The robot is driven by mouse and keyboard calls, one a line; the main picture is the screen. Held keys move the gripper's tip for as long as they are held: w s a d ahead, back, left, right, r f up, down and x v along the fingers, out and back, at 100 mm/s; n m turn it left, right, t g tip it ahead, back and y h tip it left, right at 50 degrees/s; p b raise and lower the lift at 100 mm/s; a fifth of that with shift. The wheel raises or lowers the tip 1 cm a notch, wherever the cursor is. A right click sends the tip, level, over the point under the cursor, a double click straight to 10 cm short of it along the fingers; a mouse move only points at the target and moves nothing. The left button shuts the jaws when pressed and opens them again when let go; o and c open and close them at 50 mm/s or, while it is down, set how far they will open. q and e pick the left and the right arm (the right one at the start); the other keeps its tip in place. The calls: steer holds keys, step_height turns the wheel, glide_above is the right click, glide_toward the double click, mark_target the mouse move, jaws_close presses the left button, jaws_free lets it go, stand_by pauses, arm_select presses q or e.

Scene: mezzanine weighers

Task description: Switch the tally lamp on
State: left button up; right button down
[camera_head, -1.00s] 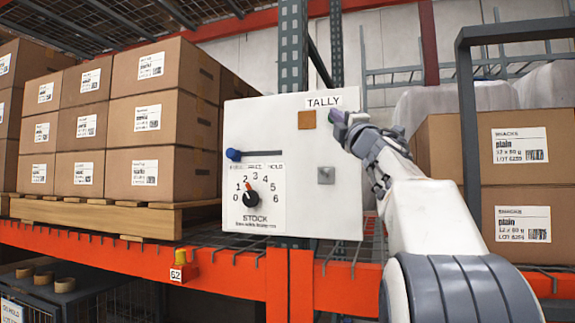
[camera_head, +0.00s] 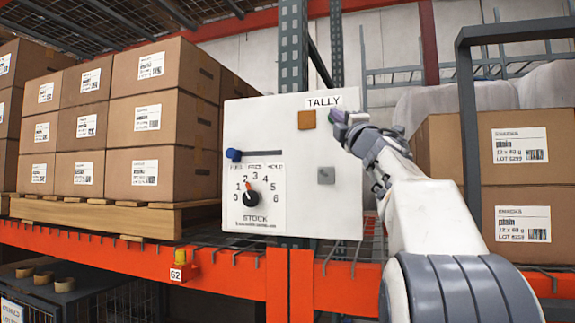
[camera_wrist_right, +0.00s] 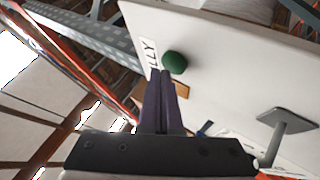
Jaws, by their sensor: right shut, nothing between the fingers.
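The white control panel (camera_head: 285,140) carries a TALLY label (camera_head: 324,101) at its top right. Under the label is a square amber-brown piece (camera_head: 306,120), which looks dull; I cannot tell for sure that it is the lamp. Right of it is a round green button (camera_head: 336,115); it also shows in the right wrist view (camera_wrist_right: 175,62). My right gripper (camera_head: 347,121) is shut and empty, its fingertips close to the button. In the right wrist view the fingertips (camera_wrist_right: 165,74) lie just beside the button; I cannot tell whether they touch it. My left gripper is not in view.
The panel also has a blue slider knob (camera_head: 233,155), a black STOCK dial (camera_head: 251,198) and a grey square-ended piece (camera_head: 326,176) that stands out. Stacked cartons (camera_head: 150,115) are at left, more cartons (camera_head: 515,150) at right. An orange beam (camera_head: 215,268) runs below.

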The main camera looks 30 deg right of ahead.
stand_by(0.5)
steer(key=shift+w+d, duration=0.3)
steer(key=shift+d, duration=0.05)
steer(key=shift+a, duration=0.1)
steer(key=shift+s+a, duration=0.2)
steer(key=shift+s, duration=0.05)
stand_by(0.4)
steer(key=s+a+b, duration=0.2)
steer(key=s+a, duration=0.2)
steer(key=shift+a, duration=0.3)
